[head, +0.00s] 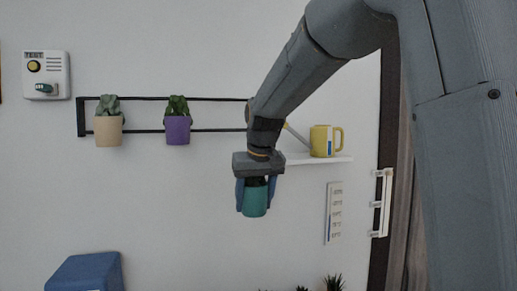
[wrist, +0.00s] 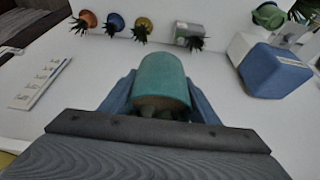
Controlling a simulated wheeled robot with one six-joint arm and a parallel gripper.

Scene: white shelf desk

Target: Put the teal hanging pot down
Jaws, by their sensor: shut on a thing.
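The teal hanging pot (head: 255,201) is held in my gripper (head: 256,194), whose blue fingers sit on both sides of it. It hangs in the air in front of the white wall, below and to the right of the black rail (head: 220,130). In the wrist view the teal pot (wrist: 162,80) fills the space between the fingers of my gripper (wrist: 160,95). The plant in it is mostly hidden by the gripper.
A tan pot (head: 109,131) and a purple pot (head: 178,130) hang on the rail. A yellow mug (head: 322,141) stands on a small white shelf (head: 318,159). A blue box (wrist: 270,72) and several small potted plants (wrist: 143,27) show in the wrist view.

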